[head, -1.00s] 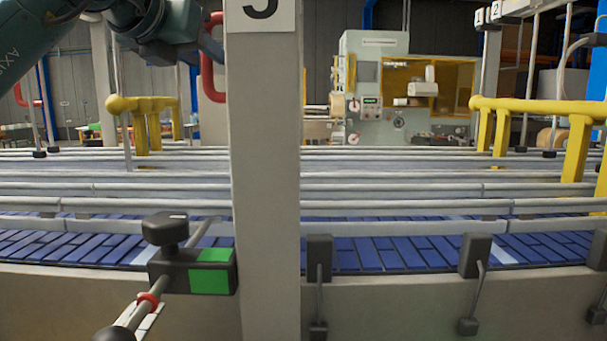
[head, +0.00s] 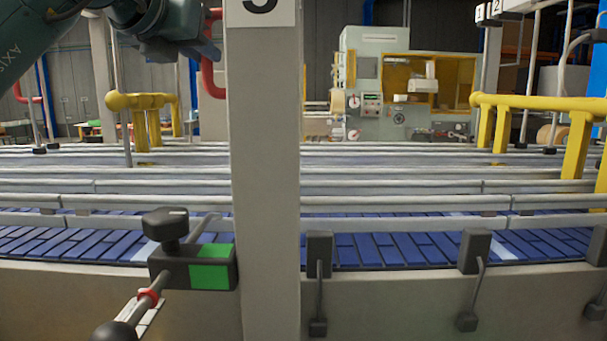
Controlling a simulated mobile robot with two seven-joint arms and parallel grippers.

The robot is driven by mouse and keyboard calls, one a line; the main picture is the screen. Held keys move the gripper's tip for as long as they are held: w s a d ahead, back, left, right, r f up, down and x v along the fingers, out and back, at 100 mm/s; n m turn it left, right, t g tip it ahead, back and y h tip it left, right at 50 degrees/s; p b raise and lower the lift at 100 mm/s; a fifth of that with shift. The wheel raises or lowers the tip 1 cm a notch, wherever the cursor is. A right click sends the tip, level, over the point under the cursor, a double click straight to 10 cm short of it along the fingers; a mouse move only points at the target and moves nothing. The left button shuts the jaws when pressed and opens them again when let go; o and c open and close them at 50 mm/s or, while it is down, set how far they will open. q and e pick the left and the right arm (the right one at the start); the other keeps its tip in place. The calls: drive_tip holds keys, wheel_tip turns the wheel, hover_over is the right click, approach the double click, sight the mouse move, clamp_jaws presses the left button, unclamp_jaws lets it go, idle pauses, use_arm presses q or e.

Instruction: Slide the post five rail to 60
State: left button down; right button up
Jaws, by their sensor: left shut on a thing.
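The post (head: 264,170) stands upright in front of the conveyor, with a partly cut-off sign (head: 260,10) showing the lower part of a 5. Left of it, a dark clamp block (head: 170,268) with a green face and a black knob (head: 165,224) sits on a metal rod (head: 135,317). The rod carries a red ring (head: 148,298) and a pale strip whose marks I cannot read. The guide rail (head: 120,202) runs behind the post. My left gripper (head: 195,45) is at the upper left, well above the clamp, apart from it. Its fingertips and what it holds are unclear. My right gripper is out of view.
Blue conveyor slats (head: 400,250) and several parallel rails cross the view. More dark brackets (head: 475,250) stand right of the post. Yellow guard bars (head: 545,105) rise at both sides. A grey-green machine (head: 375,90) stands behind.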

use_arm(q)
drive_tip(key=shift+w+r, duration=0.1)
drive_tip(key=shift+w, duration=0.4)
idle(0.3)
drive_tip(key=c, duration=1.2)
unclamp_jaws()
drive_tip(key=shift+c, duration=0.2)
drive_tip(key=shift+s, duration=0.1)
drive_tip(key=b+v, duration=0.2)
drive_tip(key=v, duration=0.4)
drive_tip(key=shift+s+a, duration=0.15)
drive_tip(key=shift+s, duration=0.25)
